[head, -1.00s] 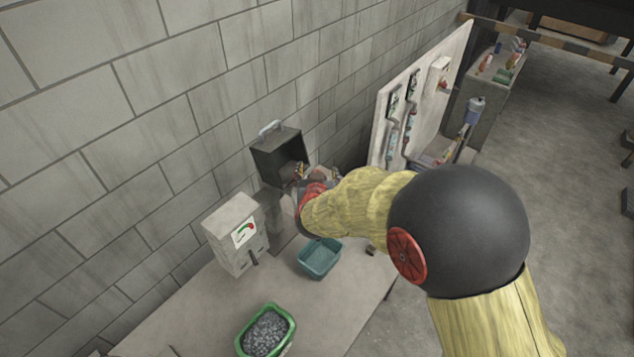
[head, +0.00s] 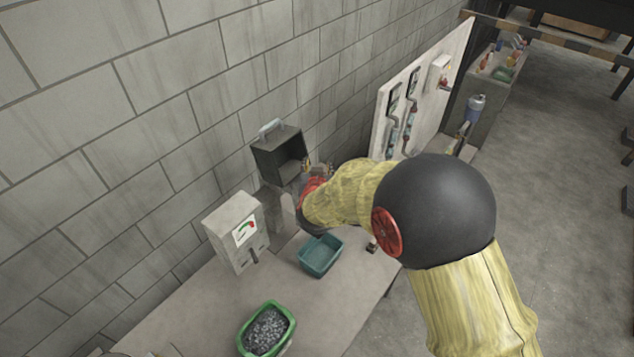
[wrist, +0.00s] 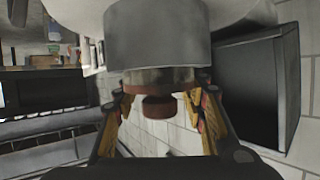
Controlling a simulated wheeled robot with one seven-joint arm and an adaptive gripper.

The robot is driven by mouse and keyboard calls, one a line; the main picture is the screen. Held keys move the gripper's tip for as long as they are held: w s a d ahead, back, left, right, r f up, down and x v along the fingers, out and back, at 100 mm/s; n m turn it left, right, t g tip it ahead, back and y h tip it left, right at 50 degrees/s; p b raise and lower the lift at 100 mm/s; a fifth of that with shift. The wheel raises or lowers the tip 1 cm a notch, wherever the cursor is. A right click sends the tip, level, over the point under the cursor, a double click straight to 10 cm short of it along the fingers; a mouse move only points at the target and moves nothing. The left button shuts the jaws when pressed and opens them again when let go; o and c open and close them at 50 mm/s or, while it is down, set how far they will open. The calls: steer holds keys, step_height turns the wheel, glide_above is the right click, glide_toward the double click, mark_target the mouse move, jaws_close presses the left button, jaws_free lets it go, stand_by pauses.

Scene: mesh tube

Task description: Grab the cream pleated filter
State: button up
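The cream pleated filter cannot be made out for certain in either view. In the head view my gripper (head: 309,167) is beside the open front of a dark box (head: 263,160); my arm hides part of it. In the wrist view my gripper (wrist: 162,98) has its two yellow-orange fingers apart, with wall showing between them. A large grey cylindrical shape (wrist: 158,46) with a dark red-brown end (wrist: 158,106) appears between and above the fingers. I cannot tell what it is or whether the fingers touch it. The dark box also shows at the right (wrist: 262,85).
On the table (head: 325,290) are a grey gauge box (head: 232,230), a teal bin (head: 321,256) and a green tray (head: 291,318) of dark granules. A block wall (head: 150,120) runs behind. A pale panel (head: 432,80) with pipes stands beyond my arm.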

steer(key=shift+s+f, duration=0.1)
steer(key=c, duration=0.9)
steer(key=shift+c, duration=0.2)
